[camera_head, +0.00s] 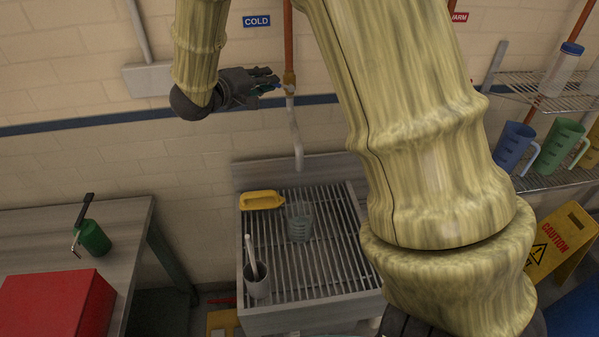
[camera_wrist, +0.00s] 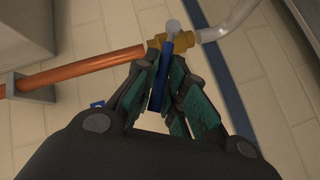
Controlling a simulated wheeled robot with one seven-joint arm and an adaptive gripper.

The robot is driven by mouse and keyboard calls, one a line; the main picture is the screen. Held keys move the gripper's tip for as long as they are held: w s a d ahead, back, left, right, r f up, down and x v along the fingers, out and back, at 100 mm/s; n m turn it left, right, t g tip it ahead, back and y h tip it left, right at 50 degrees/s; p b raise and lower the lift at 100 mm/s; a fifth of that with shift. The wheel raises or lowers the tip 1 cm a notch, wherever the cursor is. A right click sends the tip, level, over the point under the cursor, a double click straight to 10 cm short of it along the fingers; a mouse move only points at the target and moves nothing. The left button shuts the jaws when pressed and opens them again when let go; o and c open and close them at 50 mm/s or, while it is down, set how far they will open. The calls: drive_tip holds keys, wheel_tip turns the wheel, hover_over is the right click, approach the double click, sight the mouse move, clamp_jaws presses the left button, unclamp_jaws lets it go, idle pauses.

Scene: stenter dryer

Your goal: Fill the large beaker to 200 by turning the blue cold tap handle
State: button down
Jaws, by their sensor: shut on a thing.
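My gripper (camera_head: 262,81) is at the cold tap on the wall, with its fingers closed around the blue tap handle (camera_wrist: 166,66). In the wrist view the handle lies between my teal-padded fingers (camera_wrist: 163,85), and the brass valve (camera_wrist: 208,35) sits just beyond the fingertips. The tap's grey spout (camera_head: 297,140) hangs down over the slatted sink. A large clear beaker (camera_head: 299,222) stands on the slats below the spout. Its fill level and whether water is flowing are too small to tell. A blue COLD sign (camera_head: 256,21) is above the tap.
On the slatted sink (camera_head: 249,314) are a yellow-handled item (camera_head: 261,200) and a grey cup (camera_head: 257,286) holding a tool. A table (camera_head: 127,222) at left bears a red box (camera_head: 55,305) and a green container (camera_head: 94,238). A wire shelf (camera_head: 545,181) with jugs and a caution sign (camera_head: 561,240) stand at right.

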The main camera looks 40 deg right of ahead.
idle(0.5)
drive_tip(key=shift+w+a+f+n+h, duration=0.1)
drive_tip(key=shift+a+f+n+h, duration=0.1)
drive_tip(key=shift+f+n+h, duration=0.5)
drive_tip(key=shift+w+a+f+n+h, duration=0.1)
drive_tip(key=shift+a+f+n+h, duration=0.05)
drive_tip(key=shift+f+n+h, duration=0.6)
drive_tip(key=shift+r, duration=0.1)
drive_tip(key=shift+f+n+t+h, duration=0.3)
drive_tip(key=shift+f+n+h, duration=0.3)
drive_tip(key=shift+n+h, duration=0.05)
drive_tip(key=c, duration=1.5)
unclamp_jaws()
drive_tip(key=shift+a, duration=0.1)
drive_tip(key=shift+v, duration=5.35)
